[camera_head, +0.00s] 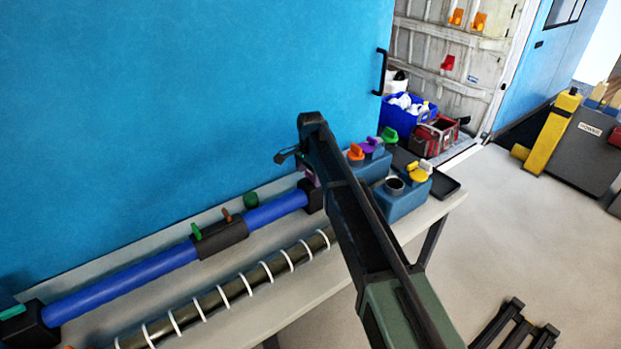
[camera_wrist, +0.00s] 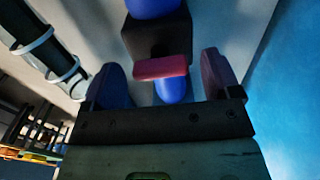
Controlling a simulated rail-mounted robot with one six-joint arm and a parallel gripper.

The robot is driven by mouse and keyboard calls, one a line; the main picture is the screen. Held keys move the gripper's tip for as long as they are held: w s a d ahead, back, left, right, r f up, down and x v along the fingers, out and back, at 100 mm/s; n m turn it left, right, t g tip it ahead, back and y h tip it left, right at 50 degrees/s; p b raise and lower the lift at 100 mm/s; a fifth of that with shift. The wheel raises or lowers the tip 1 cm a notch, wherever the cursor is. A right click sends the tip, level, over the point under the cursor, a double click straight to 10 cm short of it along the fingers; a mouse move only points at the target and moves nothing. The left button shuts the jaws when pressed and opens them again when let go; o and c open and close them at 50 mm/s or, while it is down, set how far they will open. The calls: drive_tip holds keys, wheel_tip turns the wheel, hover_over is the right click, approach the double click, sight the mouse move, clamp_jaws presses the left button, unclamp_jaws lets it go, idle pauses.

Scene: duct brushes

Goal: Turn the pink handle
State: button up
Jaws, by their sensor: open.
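The pink handle (camera_wrist: 160,67) is a short flat bar in the wrist view, next to a black block (camera_wrist: 156,36) on the blue pipe. My gripper (camera_wrist: 161,61) is open, with one finger on each side of the handle. There is a visible gap on both sides, and it does not look gripped. In the head view my gripper (camera_head: 288,155) is at the far end of the blue pipe (camera_head: 135,281). The handle is mostly hidden behind my arm there, with only a small pinkish bit (camera_head: 311,179) showing.
A dark duct with white rings (camera_head: 245,283) runs along the bench (camera_head: 290,300). A black block with green and brown handles (camera_head: 220,238) sits mid-pipe. Blue blocks with colored handles (camera_head: 405,196) stand right of my arm. A blue wall (camera_head: 180,100) rises close behind.

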drive_tip(key=c, duration=0.9)
drive_tip(key=shift+n, duration=0.3)
drive_tip(key=n, duration=1.2)
drive_tip(key=shift+n, duration=2.5)
